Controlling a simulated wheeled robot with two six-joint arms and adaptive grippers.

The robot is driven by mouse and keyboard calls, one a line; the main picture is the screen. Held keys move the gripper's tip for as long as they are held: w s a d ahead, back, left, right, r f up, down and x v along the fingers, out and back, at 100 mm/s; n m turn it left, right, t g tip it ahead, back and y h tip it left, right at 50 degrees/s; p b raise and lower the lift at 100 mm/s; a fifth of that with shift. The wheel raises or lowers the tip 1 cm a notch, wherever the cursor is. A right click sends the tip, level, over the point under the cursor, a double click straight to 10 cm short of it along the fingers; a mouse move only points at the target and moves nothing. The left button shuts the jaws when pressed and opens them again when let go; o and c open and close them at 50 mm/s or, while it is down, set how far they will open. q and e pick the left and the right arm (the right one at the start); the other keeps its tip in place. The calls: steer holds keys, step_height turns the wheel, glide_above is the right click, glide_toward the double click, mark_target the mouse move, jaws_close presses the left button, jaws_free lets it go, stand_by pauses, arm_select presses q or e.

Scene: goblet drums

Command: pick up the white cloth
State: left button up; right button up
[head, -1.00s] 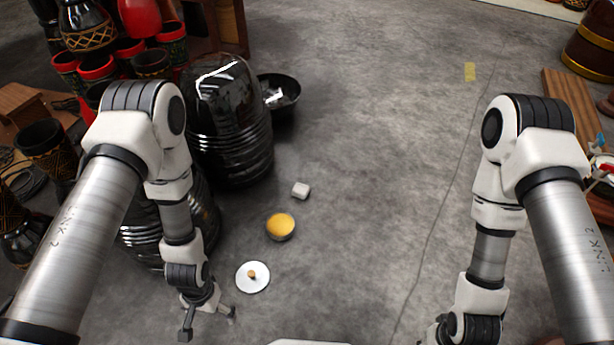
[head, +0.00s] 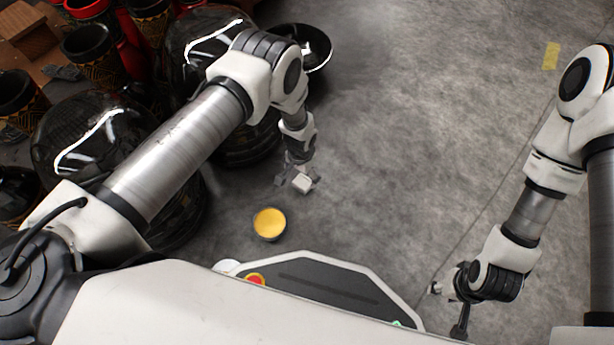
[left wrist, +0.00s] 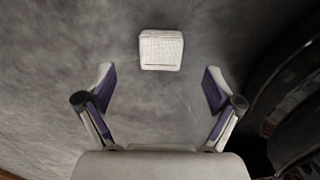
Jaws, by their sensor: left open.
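The white cloth is a small folded square block on the floor (head: 303,184). In the left wrist view the white cloth (left wrist: 161,50) lies just beyond the fingertips, centred between them and clear of both. My left gripper (head: 298,179) is open and empty over the cloth, pointing down, with its fingers spread to either side in the left wrist view (left wrist: 158,73). My right gripper (head: 448,308) is low at the right with its fingers apart and nothing seen between them.
A small bowl with yellow contents (head: 269,223) stands on the floor near the cloth. A white disc (head: 226,266) is partly hidden by my base. Large black shiny jars (head: 75,140) and a black bowl (head: 312,48) stand left and behind.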

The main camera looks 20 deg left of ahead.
mark_target(301, 183)
arm_select(q)
step_height(301, 183, down, 7)
steer(key=b, duration=0.4)
steer(key=shift+w+f+b, duration=0.15)
steer(key=shift+f+b, duration=0.05)
steer(key=shift+b, duration=0.1)
steer(key=shift+r, duration=0.15)
steer(key=c, duration=1.2)
